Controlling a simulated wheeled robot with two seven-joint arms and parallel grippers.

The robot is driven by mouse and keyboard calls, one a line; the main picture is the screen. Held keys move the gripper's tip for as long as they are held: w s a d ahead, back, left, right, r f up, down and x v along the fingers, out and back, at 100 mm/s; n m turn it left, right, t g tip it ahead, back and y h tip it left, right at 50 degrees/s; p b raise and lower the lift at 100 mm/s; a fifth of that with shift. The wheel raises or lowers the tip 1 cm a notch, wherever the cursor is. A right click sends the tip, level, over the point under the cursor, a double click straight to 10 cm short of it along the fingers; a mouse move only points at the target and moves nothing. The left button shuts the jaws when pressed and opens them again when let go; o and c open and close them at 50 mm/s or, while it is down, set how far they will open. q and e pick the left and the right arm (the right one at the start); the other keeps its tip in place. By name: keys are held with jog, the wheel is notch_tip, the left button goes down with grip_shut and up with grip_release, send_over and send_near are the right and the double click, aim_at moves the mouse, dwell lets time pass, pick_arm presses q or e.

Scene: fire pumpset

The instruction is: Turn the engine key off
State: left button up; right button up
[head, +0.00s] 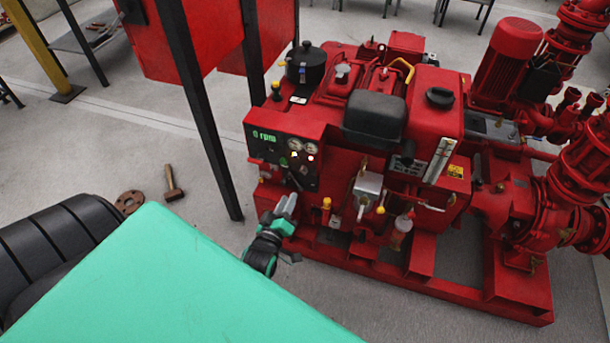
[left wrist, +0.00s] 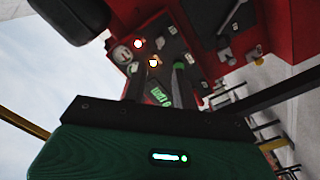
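The red fire pumpset (head: 350,150) carries a black control panel (head: 268,148) at its left front corner. Its green display reads "0 rpm", beside two round gauges (head: 303,146) and a lit red lamp (head: 311,158). My left gripper (head: 286,203) is just below and in front of this panel, its grey fingers pointing up at it. In the left wrist view, the two fingers (left wrist: 158,82) stand apart with nothing visible between them, and the panel (left wrist: 150,55) with lit lamps lies ahead. I cannot make out the engine key for certain. My right gripper is not in view.
A black post (head: 205,110) under a red tank (head: 210,35) stands left of the panel. Levers and a yellow knob (head: 380,210) project from the pumpset near my gripper. A hammer (head: 172,184) and a rusty flange (head: 129,202) lie on the floor at left.

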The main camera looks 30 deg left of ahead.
aim_at(302, 172)
pick_arm(q)
jog(key=x, duration=1.1)
jog(key=shift+w, duration=0.25)
grip_shut()
